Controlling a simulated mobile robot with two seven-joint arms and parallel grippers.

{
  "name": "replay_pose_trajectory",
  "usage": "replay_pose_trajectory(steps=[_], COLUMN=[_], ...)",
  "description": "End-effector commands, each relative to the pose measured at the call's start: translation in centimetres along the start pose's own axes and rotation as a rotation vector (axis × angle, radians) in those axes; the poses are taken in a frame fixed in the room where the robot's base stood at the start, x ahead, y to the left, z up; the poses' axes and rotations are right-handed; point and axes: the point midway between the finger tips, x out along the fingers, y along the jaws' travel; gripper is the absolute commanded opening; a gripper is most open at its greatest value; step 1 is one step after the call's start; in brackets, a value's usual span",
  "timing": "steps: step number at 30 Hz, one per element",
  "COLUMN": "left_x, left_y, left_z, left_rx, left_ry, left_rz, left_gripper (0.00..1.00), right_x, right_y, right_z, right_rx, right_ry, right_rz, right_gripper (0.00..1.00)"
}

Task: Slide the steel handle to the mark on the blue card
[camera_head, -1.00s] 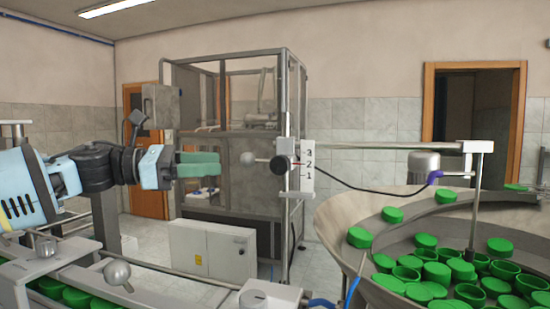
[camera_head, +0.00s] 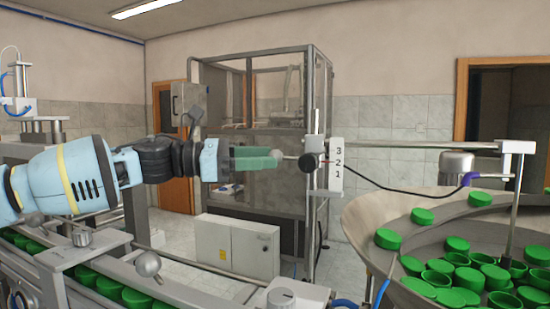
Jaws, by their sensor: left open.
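The steel handle (camera_head: 276,154) shows as a small grey ball on a short rod, joined to a black clamp knob (camera_head: 308,162) on the upright post. A white card (camera_head: 338,164) with the numbers 3, 2, 1 is beside the knob; I see no blue card. The knob is level with about the 2. My left gripper (camera_head: 265,158) comes in from the left with green fingers, open, their tips at the ball and partly overlapping it in view. I cannot tell whether they touch it. My right gripper is not in view.
A metal bowl (camera_head: 362,222) with several green caps stands at the right. A black cable (camera_head: 390,187) runs from the post towards it. A conveyor rail (camera_head: 180,278) with green caps is at lower left. A framed glass cabinet (camera_head: 262,95) stands behind.

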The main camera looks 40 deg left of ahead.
Motion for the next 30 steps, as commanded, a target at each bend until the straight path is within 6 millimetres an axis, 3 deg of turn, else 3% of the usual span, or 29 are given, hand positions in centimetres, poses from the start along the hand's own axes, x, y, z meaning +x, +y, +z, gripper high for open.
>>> replay_pose_trajectory(steps=[9, 21, 30], left_x=[2.8, 3.1, 3.0], left_y=[0.1, 0.0, 0.1], left_z=[-0.4, 0.0, 0.0], left_rx=[-0.003, 0.0, 0.0], left_ry=[0.004, -0.001, -0.001], left_rz=[-0.001, 0.0, 0.004], left_gripper=[0.48, 0.48, 0.1], right_x=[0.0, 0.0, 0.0], right_y=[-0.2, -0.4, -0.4], right_z=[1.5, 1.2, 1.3], right_rx=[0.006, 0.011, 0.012], right_ry=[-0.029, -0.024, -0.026], right_rz=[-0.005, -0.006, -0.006], right_gripper=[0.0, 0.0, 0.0])
